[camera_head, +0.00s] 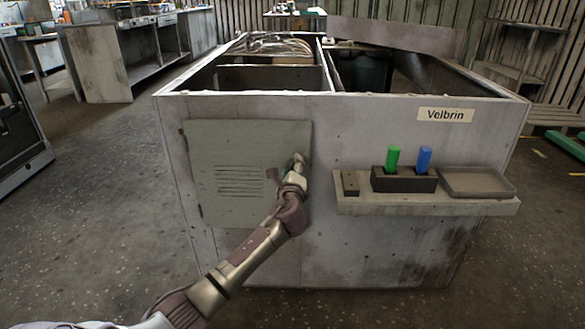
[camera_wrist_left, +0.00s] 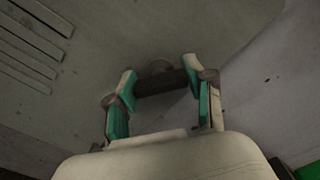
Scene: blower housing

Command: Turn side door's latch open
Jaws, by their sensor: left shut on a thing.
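The grey-green side door (camera_head: 235,150) with vent slots is on the left of the housing's front face and looks shut. My left gripper (camera_head: 298,163) is at the door's right edge and mostly hides the latch there. In the left wrist view, the latch (camera_wrist_left: 161,83) is a dark bar with a round base behind it. It lies between the two green-padded fingers of the left gripper (camera_wrist_left: 160,85), which is shut on it. The door (camera_wrist_left: 85,75) with its slots is at the left of that view. My right gripper is out of view.
A shelf (camera_head: 430,206) juts from the housing (camera_head: 350,265) to the right of my left gripper. It carries a dark holder (camera_head: 404,182) with a green and a blue item, a small block (camera_head: 350,183) and a tray (camera_head: 477,184). The floor left of the housing is clear.

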